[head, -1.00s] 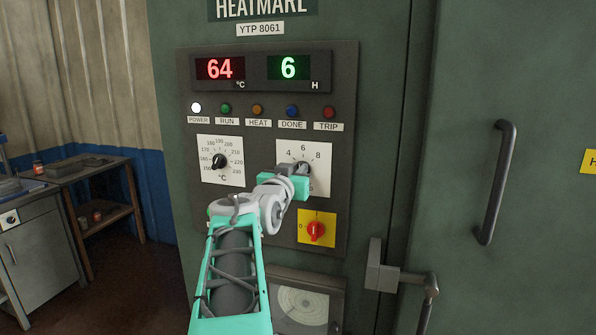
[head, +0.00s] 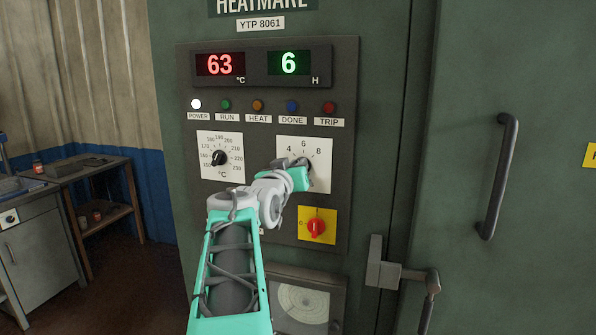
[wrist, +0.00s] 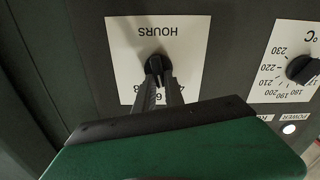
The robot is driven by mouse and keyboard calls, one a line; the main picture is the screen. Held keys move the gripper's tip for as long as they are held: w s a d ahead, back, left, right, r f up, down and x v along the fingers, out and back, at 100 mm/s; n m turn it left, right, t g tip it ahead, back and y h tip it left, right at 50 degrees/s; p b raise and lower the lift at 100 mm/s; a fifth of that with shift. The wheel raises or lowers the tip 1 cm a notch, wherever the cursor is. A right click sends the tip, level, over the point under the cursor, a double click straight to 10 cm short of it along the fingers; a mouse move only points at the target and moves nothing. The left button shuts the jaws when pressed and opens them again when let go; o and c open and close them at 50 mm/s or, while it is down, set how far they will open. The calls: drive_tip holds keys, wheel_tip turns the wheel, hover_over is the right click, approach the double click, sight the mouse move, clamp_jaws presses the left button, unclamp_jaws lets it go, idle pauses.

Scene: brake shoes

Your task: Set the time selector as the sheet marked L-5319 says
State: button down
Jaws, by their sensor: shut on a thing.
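The time selector is a black knob (wrist: 157,66) on a white plate marked HOURS (wrist: 188,55), seen upside down in the wrist view. In the head view the plate (head: 321,178) shows 4, 6 and 8, and my gripper hides most of the knob. My gripper (wrist: 163,84) is shut on the knob with its two dark fingers. The green hour display (head: 289,63) above reads 6. The knob's pointer is too hidden to read. No sheet marked L-5319 is in view.
Left of the selector is the temperature dial (head: 219,157). Below is a red switch on a yellow plate (head: 317,227). Indicator lamps run above, with the power lamp (head: 196,104) lit white. A door handle (head: 497,178) and a latch lever (head: 384,272) stand to the right.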

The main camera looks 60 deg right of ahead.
drive_tip(key=n, duration=0.2)
drive_tip(key=n+b, duration=0.1)
drive_tip(key=n, duration=0.1)
drive_tip(key=n+b, duration=0.1)
drive_tip(key=n, duration=0.1)
drive_tip(key=shift+w+f, duration=0.15)
drive_tip(key=shift+w, duration=0.15)
drive_tip(key=shift+n, duration=0.3)
drive_tip(key=c, duration=1.4)
unclamp_jaws()
drive_tip(key=shift+c, duration=0.2)
drive_tip(key=s+a+b, duration=0.1)
drive_tip(key=a+b, duration=0.1)
drive_tip(key=a, duration=0.5)
drive_tip(key=shift+a, duration=0.35)
drive_tip(key=shift+s, duration=0.1)
